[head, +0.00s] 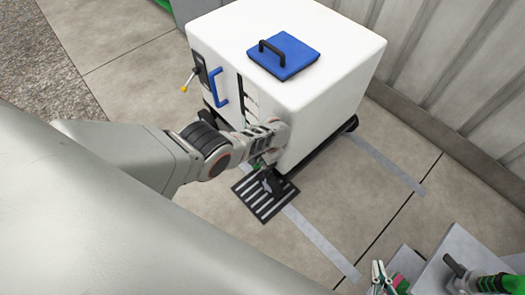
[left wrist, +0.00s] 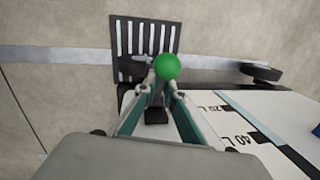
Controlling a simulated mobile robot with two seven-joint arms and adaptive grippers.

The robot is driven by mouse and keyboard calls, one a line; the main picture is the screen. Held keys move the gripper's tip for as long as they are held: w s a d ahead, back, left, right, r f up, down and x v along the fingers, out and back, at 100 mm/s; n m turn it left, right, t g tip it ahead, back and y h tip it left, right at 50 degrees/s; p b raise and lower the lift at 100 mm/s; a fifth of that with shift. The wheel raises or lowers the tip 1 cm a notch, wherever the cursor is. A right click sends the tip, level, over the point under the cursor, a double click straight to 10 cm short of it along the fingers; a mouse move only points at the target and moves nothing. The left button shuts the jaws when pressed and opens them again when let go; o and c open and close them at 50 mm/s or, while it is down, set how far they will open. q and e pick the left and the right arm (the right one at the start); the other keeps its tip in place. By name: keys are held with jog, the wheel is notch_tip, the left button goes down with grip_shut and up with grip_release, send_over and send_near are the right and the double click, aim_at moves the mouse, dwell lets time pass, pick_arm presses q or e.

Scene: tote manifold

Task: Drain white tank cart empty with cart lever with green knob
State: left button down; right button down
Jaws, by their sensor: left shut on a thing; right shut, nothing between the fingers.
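The white tank cart (head: 325,80) stands on the floor, with a blue lid (head: 284,57) on top. My left gripper (head: 262,163) is low at its near side, above the dark floor grate (head: 243,187). In the left wrist view its fingers (left wrist: 159,92) are closed on the cart lever just below the round green knob (left wrist: 167,66). Most of the lever is hidden by the fingers. Litre marks (left wrist: 218,108) show on the cart's side; I cannot tell the liquid level. My right gripper (head: 384,273) is shut and empty at the bottom right.
A grey box (head: 452,262) with a black handle stands at the bottom right. A corrugated wall (head: 435,60) runs behind.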

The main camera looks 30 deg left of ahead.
pick_arm(q)
jog(key=shift+s+f, duration=0.1)
jog(key=shift+s, duration=0.05)
pick_arm(e)
jog(key=shift+s+f, duration=0.15)
pick_arm(q)
jog(key=c, duration=2.2)
grip_release()
jog(key=shift+o, duration=0.5)
jog(key=shift+w+d+r, duration=0.2)
jog(key=shift+r, duration=0.45)
notch_tip(320, 180, up, 6)
jog(key=shift+d, duration=0.4)
jog(key=shift+s+r, duration=0.1)
